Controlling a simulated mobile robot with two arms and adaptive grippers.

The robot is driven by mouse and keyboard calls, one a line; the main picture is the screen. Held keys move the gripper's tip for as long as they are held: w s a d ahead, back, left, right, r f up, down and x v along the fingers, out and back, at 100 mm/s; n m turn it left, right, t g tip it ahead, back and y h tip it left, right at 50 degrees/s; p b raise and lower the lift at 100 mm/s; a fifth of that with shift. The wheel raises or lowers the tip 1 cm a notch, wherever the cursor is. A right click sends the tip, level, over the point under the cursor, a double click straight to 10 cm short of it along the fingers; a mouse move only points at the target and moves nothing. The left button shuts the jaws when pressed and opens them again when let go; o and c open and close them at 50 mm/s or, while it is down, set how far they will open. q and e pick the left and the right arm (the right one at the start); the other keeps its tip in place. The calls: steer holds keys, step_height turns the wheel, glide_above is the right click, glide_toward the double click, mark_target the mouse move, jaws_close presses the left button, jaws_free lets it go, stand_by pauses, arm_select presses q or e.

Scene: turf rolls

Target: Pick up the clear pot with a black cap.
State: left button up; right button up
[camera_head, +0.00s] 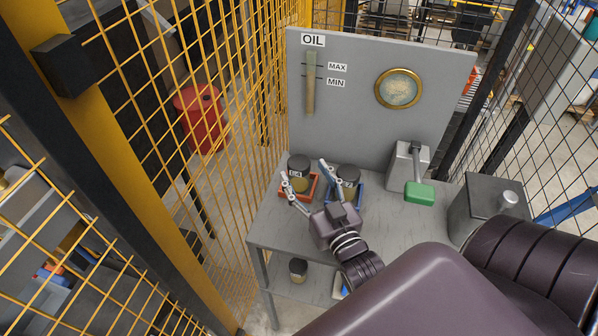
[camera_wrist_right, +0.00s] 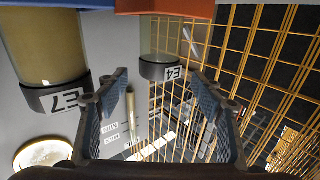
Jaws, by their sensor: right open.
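A third black-capped pot (camera_head: 298,266) is on the lower shelf. My right gripper (camera_head: 306,175) is open and empty, in front of the E4 pot. In the right wrist view, which is upside down, the E4 pot (camera_wrist_right: 160,67) shows between and beyond the open fingers (camera_wrist_right: 158,88). My left gripper is not in view.
A grey panel (camera_head: 440,75) with an oil level tube (camera_head: 311,90) and round gauge (camera_head: 399,88) stands behind the table. Yellow mesh fencing (camera_head: 215,150) runs close on the left.

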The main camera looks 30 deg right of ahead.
mark_target(294, 155)
steer(key=w, duration=0.2)
steer(key=w+d+p, duration=0.1)
steer(key=w, duration=0.1)
steer(key=shift+w+r+p, duration=0.1)
steer(key=shift+w+p, duration=0.05)
steer(key=shift+p, duration=0.15)
steer(key=shift+w, duration=0.2)
steer(key=shift+s, duration=0.1)
steer(key=shift+c, duration=1.9)
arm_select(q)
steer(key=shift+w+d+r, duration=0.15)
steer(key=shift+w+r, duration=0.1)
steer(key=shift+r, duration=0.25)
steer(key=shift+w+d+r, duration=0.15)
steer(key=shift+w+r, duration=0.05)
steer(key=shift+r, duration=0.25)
arm_select(e)
steer(key=c, duration=1.1)
